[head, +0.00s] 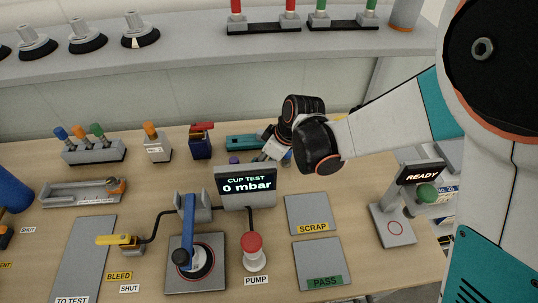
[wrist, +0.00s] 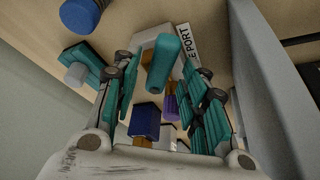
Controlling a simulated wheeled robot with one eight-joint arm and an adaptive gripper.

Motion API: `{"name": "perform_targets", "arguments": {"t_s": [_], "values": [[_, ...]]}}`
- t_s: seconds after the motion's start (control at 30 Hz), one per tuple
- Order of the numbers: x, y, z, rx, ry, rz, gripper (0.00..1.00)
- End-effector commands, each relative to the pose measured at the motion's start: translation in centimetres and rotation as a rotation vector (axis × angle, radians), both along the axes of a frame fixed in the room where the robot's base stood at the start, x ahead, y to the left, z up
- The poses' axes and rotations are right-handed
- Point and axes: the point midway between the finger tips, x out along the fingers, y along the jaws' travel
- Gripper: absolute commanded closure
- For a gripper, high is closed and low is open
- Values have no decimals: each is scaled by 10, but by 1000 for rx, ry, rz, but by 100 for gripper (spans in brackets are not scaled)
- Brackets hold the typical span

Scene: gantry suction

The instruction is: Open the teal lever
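The teal lever (wrist: 163,62) shows in the wrist view as a thick teal bar on a pale grey body, its near end pointing toward the camera. My gripper (wrist: 158,74) is open, with one finger on each side of the lever. A gap shows on both sides, so no grip on it is visible. In the head view my gripper (head: 273,146) is low over the back of the table, partly hidden by my wrist. A teal part (head: 242,142) lies just left of it there; I cannot tell whether it is the lever.
In the wrist view, a teal block with a grey knob (wrist: 76,74) is left of the fingers and a grey wall (wrist: 262,70) stands close on the right. In the head view, a dark blue box with a red lever (head: 201,147) stands left of my gripper.

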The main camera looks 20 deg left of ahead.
Motion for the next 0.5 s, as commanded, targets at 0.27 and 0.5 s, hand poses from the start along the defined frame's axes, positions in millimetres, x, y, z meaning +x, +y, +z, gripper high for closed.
{"name": "perform_targets", "arguments": {"t_s": [0.27, 0.5], "values": [[0, 0, -1, 0, 0, -1, 62], [1, 0, -1, 0, 0, -1, 100]]}}
